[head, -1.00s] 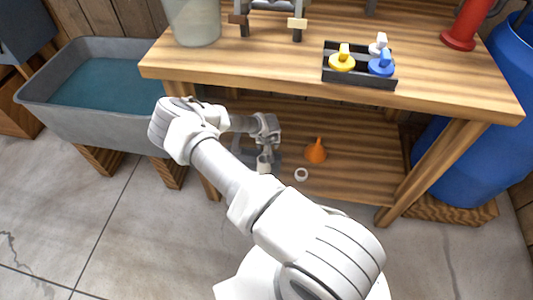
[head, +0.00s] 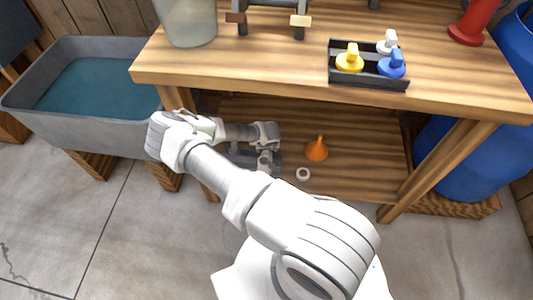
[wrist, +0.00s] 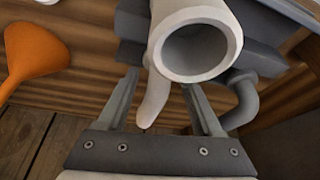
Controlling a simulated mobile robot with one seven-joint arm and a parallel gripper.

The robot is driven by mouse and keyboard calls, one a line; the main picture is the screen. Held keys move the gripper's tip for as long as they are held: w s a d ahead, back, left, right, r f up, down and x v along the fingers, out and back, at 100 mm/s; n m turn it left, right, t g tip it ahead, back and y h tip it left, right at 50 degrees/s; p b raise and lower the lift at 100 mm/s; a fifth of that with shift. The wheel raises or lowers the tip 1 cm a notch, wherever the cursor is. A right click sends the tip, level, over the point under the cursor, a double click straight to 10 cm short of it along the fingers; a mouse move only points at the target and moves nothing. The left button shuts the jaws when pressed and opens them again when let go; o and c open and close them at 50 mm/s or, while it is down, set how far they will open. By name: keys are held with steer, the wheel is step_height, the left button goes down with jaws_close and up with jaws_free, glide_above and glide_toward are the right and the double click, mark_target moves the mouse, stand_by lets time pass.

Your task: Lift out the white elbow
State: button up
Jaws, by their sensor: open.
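The white elbow (wrist: 196,42) is close up in the wrist view, its round open end facing the camera. A narrower white part (wrist: 155,98) reaches down between the fingers. My gripper (wrist: 160,79) is open, with one finger on each side of this part; I cannot tell whether either touches it. In the head view my gripper (head: 264,164) is low over the bench's lower shelf, and I cannot make out the elbow there. A grey container (wrist: 262,38) lies behind the elbow, partly hidden by it.
A grey curved pipe (wrist: 243,102) is close to the right finger. An orange funnel (head: 317,150) and a white ring (head: 303,174) lie on the lower shelf (head: 355,176). The bench top (head: 270,72) overhangs this space, and a bench leg (head: 440,165) stands at right.

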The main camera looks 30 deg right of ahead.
jaws_close()
steer(key=shift+r, duration=0.15)
stand_by(0.5)
